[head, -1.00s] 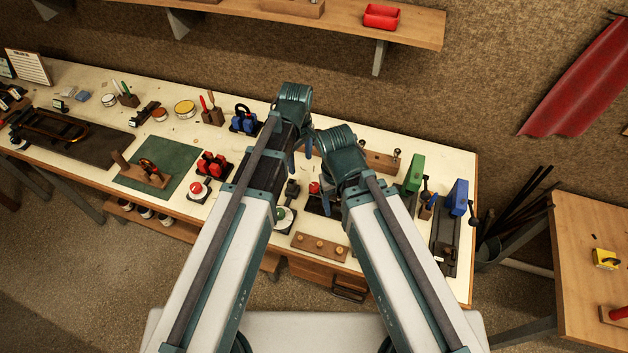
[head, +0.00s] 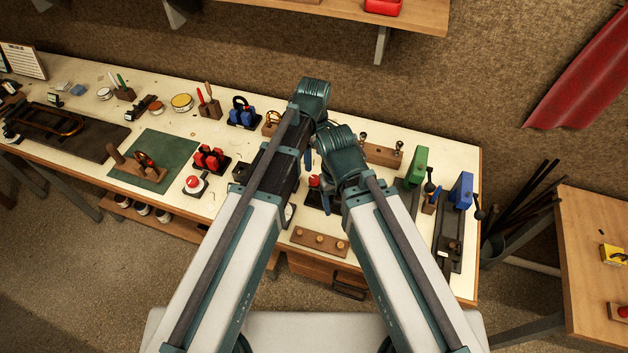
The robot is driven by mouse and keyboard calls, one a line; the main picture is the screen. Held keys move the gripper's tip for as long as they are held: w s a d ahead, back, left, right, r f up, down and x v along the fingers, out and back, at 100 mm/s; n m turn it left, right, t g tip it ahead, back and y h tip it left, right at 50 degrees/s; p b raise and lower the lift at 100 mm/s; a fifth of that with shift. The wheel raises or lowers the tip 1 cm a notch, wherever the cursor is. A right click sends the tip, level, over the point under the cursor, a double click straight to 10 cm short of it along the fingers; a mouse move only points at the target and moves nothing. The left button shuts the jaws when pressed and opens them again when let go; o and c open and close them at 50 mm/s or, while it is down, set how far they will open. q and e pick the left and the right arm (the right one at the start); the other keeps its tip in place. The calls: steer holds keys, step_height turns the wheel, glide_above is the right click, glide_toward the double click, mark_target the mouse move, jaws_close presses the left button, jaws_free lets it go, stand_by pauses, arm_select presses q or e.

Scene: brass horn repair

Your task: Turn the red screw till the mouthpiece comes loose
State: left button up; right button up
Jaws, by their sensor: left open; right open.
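A small red knob (head: 314,181), which may be the red screw, shows between my two arms above a dark base (head: 318,203) on the bench. My arms hide much of it, and I cannot make out a mouthpiece there. My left gripper (head: 308,160) is open, pointing down just behind the red knob, mostly hidden by its own arm. My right gripper (head: 328,196) is open, pointing down just right of the red knob. Whether either touches the knob, I cannot tell.
A red push button (head: 195,184) and red clamps (head: 210,158) stand left of my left arm. A wooden block with pegs (head: 320,242) lies in front. Green (head: 418,165) and blue (head: 461,190) tools stand at the right.

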mark_target(314, 178)
arm_select(q)
step_height(314, 178, down, 10)
steer(key=b, duration=0.8)
steer(key=shift+b, duration=0.4)
steer(key=shift+r, duration=0.1)
jaws_close()
